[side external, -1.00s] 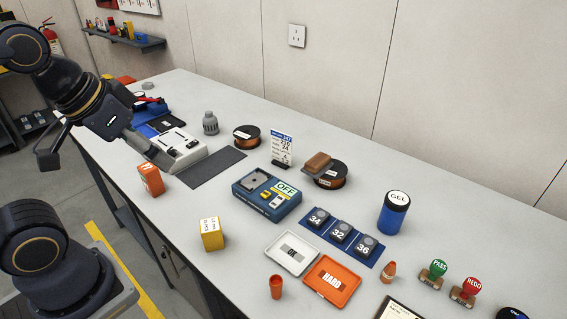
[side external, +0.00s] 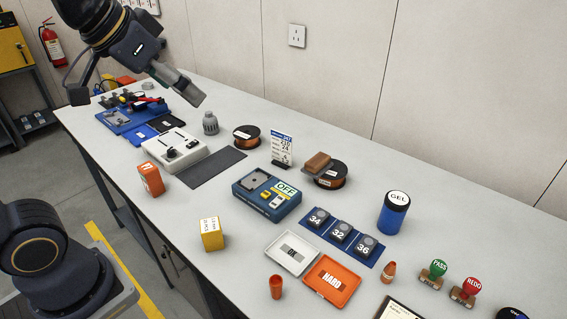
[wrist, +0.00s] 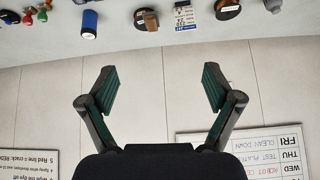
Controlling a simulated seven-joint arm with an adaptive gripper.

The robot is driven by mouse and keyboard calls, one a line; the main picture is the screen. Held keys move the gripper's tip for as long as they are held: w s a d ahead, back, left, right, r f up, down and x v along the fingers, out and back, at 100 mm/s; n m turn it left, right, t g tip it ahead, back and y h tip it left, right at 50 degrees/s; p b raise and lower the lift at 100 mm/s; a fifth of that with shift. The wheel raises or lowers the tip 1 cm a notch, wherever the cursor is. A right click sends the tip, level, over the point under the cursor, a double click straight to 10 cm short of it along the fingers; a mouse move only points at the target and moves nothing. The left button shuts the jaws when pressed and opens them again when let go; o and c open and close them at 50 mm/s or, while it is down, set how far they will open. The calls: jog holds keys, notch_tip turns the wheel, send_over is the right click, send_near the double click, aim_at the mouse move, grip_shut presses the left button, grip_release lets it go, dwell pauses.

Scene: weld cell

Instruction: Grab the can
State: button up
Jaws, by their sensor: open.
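A blue can with a black lid and a white GEL label (side external: 394,213) stands upright on the right part of the bench. It also shows as a blue can at the upper left of the wrist view (wrist: 89,22). My gripper (side external: 188,88) is raised above the far left end of the bench, well apart from the can. In the wrist view my gripper (wrist: 160,85) is open, with its two fingers spread wide and nothing between them.
Near the can are blue pads numbered 34, 32 and 36 (side external: 341,231), stamps (side external: 437,270) and an orange tray (side external: 331,281). A spool with a brown block (side external: 328,171), a card stand (side external: 281,149) and a grey nozzle-like part (side external: 210,123) stand farther left. The wall (side external: 330,60) rises behind.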

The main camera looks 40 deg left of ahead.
jog(key=w+d+r+m, duration=0.1)
jog(key=w+d+r, duration=0.3)
jog(key=w, duration=0.6)
jog(key=m+g+h, duration=0.2)
jog(key=m+g, duration=0.2)
send_over(395, 198)
jog(key=s+a, duration=0.3)
jog(key=s, duration=0.1)
notch_tip(395, 198, down, 21)
jog(key=x, duration=1)
jog(key=shift+a, duration=0.1)
jog(key=shift+t, duration=0.3)
jog(key=x, duration=0.6)
jog(key=shift+s+d, duration=0.15)
jog(key=shift+d, duration=0.25)
jog(key=shift+r, duration=0.1)
jog(key=c, duration=1.5)
jog(key=shift+c, duration=0.2)
jog(key=shift+r, duration=0.2)
